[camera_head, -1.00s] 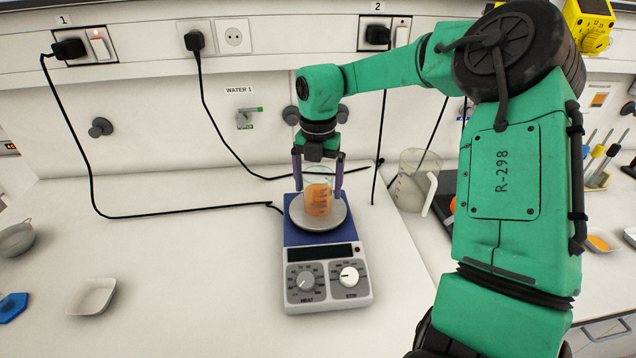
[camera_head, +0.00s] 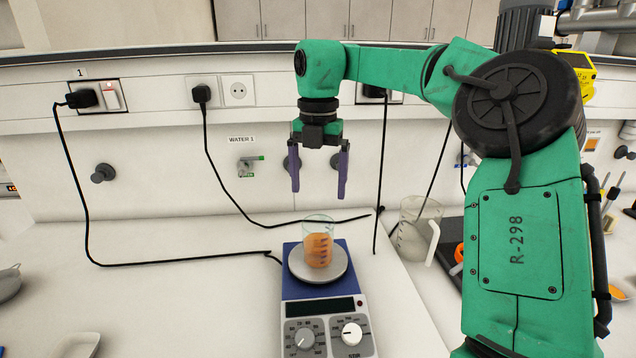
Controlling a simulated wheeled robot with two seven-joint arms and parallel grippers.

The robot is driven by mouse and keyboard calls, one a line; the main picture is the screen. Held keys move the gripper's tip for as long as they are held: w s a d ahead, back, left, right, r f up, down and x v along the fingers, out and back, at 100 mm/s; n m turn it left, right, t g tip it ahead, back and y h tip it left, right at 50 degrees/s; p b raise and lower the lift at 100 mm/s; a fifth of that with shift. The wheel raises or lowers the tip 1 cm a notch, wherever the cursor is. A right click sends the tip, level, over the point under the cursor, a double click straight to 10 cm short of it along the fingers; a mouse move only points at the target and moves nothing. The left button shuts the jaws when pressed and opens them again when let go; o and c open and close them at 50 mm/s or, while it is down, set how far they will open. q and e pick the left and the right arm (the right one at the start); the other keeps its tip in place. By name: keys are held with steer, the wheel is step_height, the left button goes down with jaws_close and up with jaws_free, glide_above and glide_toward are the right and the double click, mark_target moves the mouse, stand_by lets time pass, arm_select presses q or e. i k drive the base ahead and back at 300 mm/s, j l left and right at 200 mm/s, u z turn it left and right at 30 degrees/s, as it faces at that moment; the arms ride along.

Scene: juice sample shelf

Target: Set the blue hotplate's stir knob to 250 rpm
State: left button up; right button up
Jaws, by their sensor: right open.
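The blue hotplate (camera_head: 292,289) stands on the bench, with a grey control panel at its front. Its white stir knob (camera_head: 352,333) is at the right of the panel, and the heat knob (camera_head: 305,338) is at the left. The stir dial's numbers are too small to read. A glass beaker (camera_head: 318,246) with orange liquid stands on the round plate (camera_head: 301,271). My right gripper (camera_head: 318,193) is open and empty, pointing down above the beaker and apart from it. My left gripper is out of view.
A power cord (camera_head: 170,263) runs across the bench to the hotplate's left side. The bench left of the hotplate is mostly clear.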

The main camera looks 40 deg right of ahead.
mark_target(351, 333)
steer(key=k+j, duration=0.5)
steer(key=j, duration=0.15)
steer(key=k+j, duration=0.5)
steer(key=j, duration=0.15)
steer(key=k+j, duration=0.55)
